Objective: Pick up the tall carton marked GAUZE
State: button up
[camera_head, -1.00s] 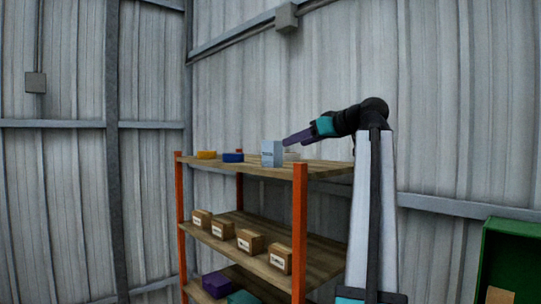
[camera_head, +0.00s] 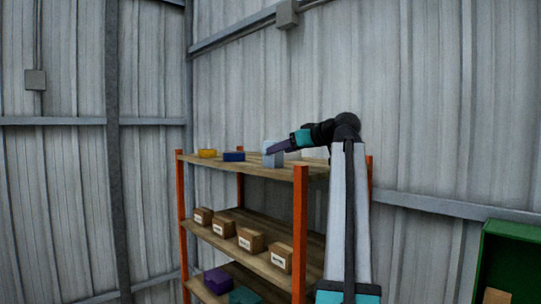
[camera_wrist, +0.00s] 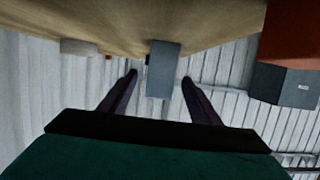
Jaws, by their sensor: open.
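The tall carton (camera_head: 271,160) is pale blue-grey and stands upright on the top shelf board. Its marking is not readable now. In the wrist view, where the shelf appears at the top, the carton (camera_wrist: 163,68) lies between the two purple fingers. My gripper (camera_head: 279,148) is open, level with the carton's upper part and partly covering it in the head view. In the wrist view my gripper (camera_wrist: 160,77) has one finger on each side, with gaps showing; I cannot tell how deep the carton sits between them.
The wooden top shelf (camera_head: 255,168) also holds a yellow item (camera_head: 207,153) and a blue item (camera_head: 233,156) to the left. An orange post (camera_head: 300,215) stands at the front. Several brown boxes (camera_head: 250,240) fill the shelf below.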

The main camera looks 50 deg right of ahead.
aim_at(277, 168)
jog(key=shift+r+p+x, duration=0.1)
jog(key=shift+p+x, duration=0.55)
jog(key=shift+x, duration=0.1)
jog(key=shift+r+p+x, duration=0.15)
jog(key=shift+p+x, duration=0.45)
jog(key=shift+x, duration=0.15)
jog(key=shift+p+x, duration=0.4)
jog(key=shift+x, duration=0.8)
jog(key=shift+a+f, duration=0.1)
jog(key=shift+s, duration=0.1)
jog(key=c, duration=1.1)
